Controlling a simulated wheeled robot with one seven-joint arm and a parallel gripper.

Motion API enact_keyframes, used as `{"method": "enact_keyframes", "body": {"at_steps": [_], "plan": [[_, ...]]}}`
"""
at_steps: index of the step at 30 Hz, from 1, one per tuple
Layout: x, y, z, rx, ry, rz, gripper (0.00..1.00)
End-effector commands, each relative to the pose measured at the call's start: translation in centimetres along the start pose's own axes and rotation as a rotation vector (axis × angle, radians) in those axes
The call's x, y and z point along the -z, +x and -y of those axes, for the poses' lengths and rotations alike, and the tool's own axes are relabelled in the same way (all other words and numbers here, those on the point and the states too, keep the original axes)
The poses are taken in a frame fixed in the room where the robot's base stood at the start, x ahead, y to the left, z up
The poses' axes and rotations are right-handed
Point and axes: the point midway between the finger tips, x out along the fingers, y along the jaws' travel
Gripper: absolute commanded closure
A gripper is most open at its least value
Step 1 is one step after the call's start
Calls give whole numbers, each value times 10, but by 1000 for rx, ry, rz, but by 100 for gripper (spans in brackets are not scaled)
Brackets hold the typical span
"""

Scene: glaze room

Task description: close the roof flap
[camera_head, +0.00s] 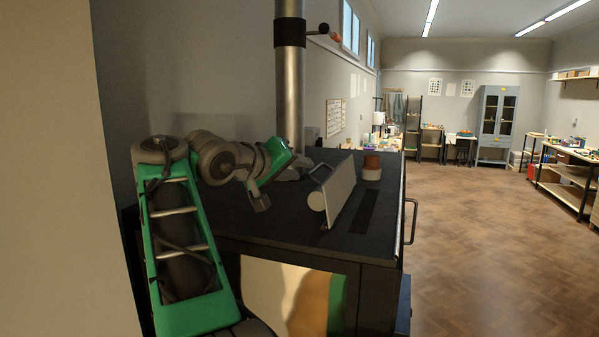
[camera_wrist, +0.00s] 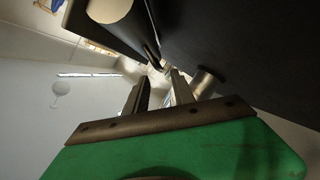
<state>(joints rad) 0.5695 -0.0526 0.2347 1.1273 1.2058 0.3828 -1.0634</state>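The roof flap (camera_head: 341,188) is a pale plate standing tilted up on the black top of a boxy kiln-like cabinet (camera_head: 270,218). The flap's pale rounded part (camera_wrist: 108,10) shows at upper left there.
A metal flue pipe (camera_head: 290,90) with a dark collar and side lever rises behind my gripper. A terracotta-and-white pot (camera_head: 371,168) stands right of the flap. A vertical handle (camera_head: 411,220) sticks out on the cabinet's right side. Open wooden floor (camera_head: 480,230) lies to the right.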

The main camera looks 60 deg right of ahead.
Motion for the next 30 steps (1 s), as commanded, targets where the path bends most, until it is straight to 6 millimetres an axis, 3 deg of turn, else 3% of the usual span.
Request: {"method": "enact_keyframes", "body": {"at_steps": [13, 22, 30], "plan": [[1, 70, -1, -1, 1, 0, 70], [1, 75, 0, 1, 0, -2, 70], [1, 75, 1, 1, 0, -2, 92]]}}
